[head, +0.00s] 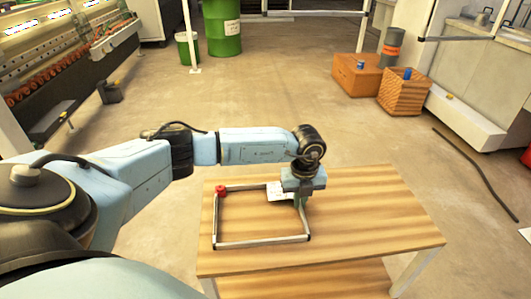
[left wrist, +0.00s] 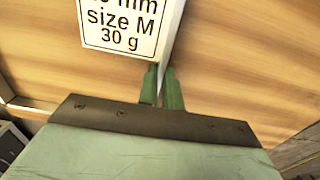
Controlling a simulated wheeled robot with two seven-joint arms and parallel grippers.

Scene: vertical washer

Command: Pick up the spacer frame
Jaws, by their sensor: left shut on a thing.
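The spacer frame (head: 262,243) is a thin grey rectangle over the wooden table (head: 370,205). I cannot tell whether it touches the table top. It has a red piece (head: 221,190) at its far left corner and a white label (head: 279,192) near its far right corner. In the left wrist view the label (left wrist: 122,28) shows printed text. My left gripper (head: 300,201) points down at the frame's right side, with its green fingers (left wrist: 162,88) shut on the frame beside the label. The gripped part is mostly hidden. My right gripper is out of view.
The table's right part is bare. Beyond it on the floor are an orange-brown box (head: 357,75) and a woven basket (head: 404,93), with green barrels (head: 222,30) farther back. A dark cable (head: 475,170) lies on the floor at the right.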

